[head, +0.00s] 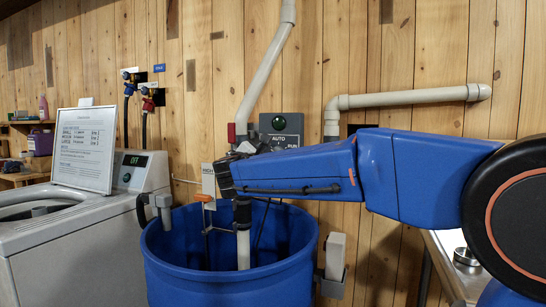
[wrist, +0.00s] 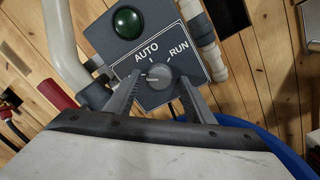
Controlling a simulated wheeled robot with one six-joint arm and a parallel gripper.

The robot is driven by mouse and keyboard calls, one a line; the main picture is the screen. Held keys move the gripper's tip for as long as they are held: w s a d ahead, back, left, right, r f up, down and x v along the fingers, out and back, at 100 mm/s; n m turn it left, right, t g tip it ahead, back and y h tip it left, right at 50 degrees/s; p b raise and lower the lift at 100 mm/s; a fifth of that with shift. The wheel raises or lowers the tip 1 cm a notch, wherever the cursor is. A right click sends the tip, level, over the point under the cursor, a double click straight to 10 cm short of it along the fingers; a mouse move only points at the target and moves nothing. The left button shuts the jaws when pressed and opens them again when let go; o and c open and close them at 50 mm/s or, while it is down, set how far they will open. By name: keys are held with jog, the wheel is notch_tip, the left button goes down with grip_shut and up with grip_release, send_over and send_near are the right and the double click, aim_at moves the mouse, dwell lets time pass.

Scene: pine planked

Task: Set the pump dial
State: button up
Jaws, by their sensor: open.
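The pump dial (wrist: 159,77) is a round grey knob on a dark grey control panel (wrist: 123,53), seen in the wrist view. The labels AUTO and RUN stand above it, each with a short white tick. A small light mark on the knob's left side seems to face left, below the AUTO tick; its exact setting is unclear. A green lamp (wrist: 127,22) sits above the labels. My gripper (wrist: 160,82) is open, with one finger on each side of the knob; contact cannot be told. In the head view the panel (head: 292,125) shows, but my arm hides the dial.
A blue barrel (head: 225,284) stands below the panel, with a white pipe (head: 265,69) rising beside it. A red valve handle (head: 231,133) is close to my gripper. A washer (head: 85,240) with a framed notice (head: 85,147) is at left. A table edge is at lower right.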

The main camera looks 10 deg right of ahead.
jog(key=shift+s, duration=0.1)
jog(key=r+v, duration=0.1)
jog(key=v, duration=1.6)
jog(key=shift+f, duration=0.45)
jog(key=s+d+f+m+g+y, duration=0.1)
jog(key=s+d+f+m+g, duration=0.35)
jog(key=d+f, duration=0.45)
jog(key=s+d+f+m+g+y, duration=0.1)
jog(key=s+d+f+m+g, duration=0.2)
jog(key=s+d+f, duration=0.45)
jog(key=s+f+m+g+y, duration=0.3)
jog(key=s+f+m+y, duration=0.5)
jog(key=s+f+m, duration=0.5)
jog(key=shift+s+f, duration=2)
jog(key=shift+f, duration=1.15)
